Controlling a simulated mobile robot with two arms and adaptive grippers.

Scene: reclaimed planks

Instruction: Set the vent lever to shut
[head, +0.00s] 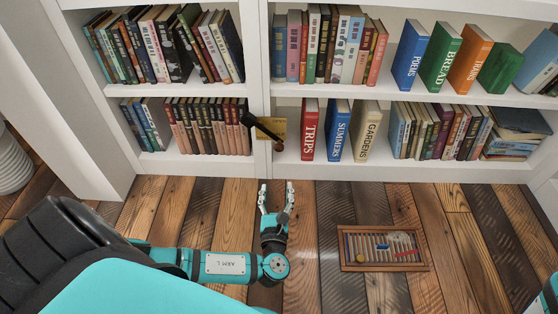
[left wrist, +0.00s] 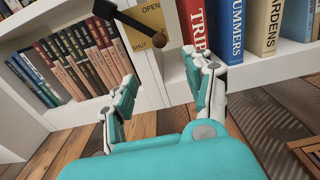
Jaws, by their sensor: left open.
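The vent lever (head: 262,132) is a black arm with a brown knob, in front of a yellow plate (head: 275,124) on the white upright between the shelf bays. In the left wrist view the lever (left wrist: 133,24) slants down to the right; the plate (left wrist: 152,18) reads OPEN above and SHUT below. The knob lies just right of the SHUT word; I cannot tell whether the lever is at its end stop. My left gripper (head: 276,191) is open and empty, below and apart from the knob; it also shows in the left wrist view (left wrist: 160,72). My right gripper is out of view.
White bookshelves (head: 205,89) hold many books. TRIPS (head: 309,130), SUMMERS and GARDENS stand right of the lever; a row of brown books (head: 205,128) stands left. A framed wooden tray (head: 343,248) with small items lies on the plank floor. Floor before the lever is clear.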

